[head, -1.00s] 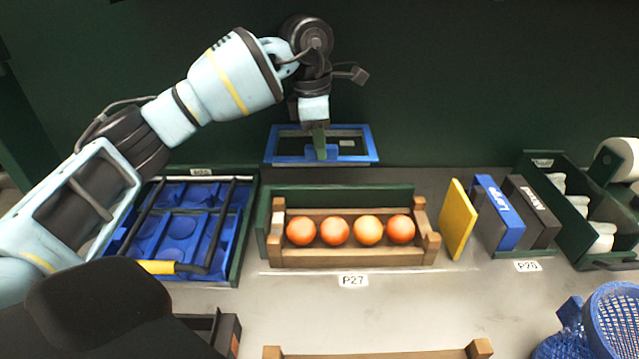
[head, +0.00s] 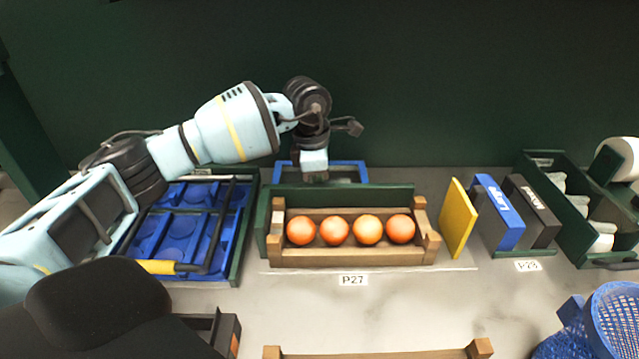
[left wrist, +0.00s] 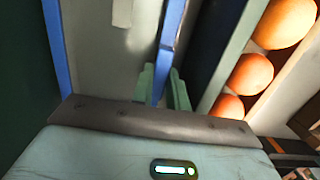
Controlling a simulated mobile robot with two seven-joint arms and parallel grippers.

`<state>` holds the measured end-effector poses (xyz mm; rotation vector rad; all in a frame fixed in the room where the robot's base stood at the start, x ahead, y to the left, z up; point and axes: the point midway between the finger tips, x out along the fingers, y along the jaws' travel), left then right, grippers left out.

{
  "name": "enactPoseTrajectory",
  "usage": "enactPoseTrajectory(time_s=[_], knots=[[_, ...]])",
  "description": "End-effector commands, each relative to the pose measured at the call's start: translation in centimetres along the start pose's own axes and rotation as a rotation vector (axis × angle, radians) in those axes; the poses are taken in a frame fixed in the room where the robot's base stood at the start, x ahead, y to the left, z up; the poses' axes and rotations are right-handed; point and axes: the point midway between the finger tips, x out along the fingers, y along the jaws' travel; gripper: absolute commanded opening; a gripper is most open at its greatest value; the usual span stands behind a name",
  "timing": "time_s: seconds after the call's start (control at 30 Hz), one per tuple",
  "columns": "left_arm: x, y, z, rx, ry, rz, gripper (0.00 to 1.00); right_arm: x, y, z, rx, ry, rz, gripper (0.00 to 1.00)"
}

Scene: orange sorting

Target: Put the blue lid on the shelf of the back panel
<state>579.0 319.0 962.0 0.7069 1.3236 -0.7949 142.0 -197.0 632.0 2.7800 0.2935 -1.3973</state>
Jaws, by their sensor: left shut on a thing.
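The blue lid (head: 366,172) is a rectangular blue frame behind the crate in the head view. Its lower part is hidden by the crate's green back board. In the left wrist view its blue bars (left wrist: 171,35) run away from the gripper, with a grey surface showing between them. My left gripper (left wrist: 165,88) is shut on the near bar of the lid. In the head view its fingertips are hidden behind the green board. The dark green back panel (head: 450,90) rises behind the lid. I cannot tell whether the lid touches the grey shelf surface. My right gripper is not in view.
A wooden crate (head: 350,258) with several oranges stands in front of the lid. A blue compartment tray (head: 165,232) is to its left. A yellow board (head: 458,220) and the blue and black boxes are to its right. A blue basket (head: 612,315) is at the lower right.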

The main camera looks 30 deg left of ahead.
Motion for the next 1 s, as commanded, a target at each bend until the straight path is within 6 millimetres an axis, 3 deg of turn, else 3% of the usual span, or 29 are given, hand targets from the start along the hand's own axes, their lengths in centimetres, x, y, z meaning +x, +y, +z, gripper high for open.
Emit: enactPoseTrajectory(time_s=[0.37, 0.4, 0.47, 0.77, 1.0], knots=[[0.3, 0.0, 0.0, -0.001, -0.001, 0.001, 0.00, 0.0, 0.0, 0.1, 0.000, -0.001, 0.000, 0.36], [0.3, 0.0, 0.0, -0.001, -0.001, 0.001, 0.18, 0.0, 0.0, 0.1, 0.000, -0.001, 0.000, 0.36], [0.3, 0.0, 0.0, -0.001, -0.001, 0.001, 0.25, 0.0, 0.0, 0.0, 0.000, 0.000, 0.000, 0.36], [0.1, 0.0, 0.0, 0.000, -0.001, 0.002, 0.25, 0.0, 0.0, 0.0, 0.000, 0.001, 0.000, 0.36], [-2.7, 0.1, 0.0, -0.001, -0.003, 0.003, 0.25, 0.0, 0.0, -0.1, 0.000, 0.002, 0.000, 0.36]])
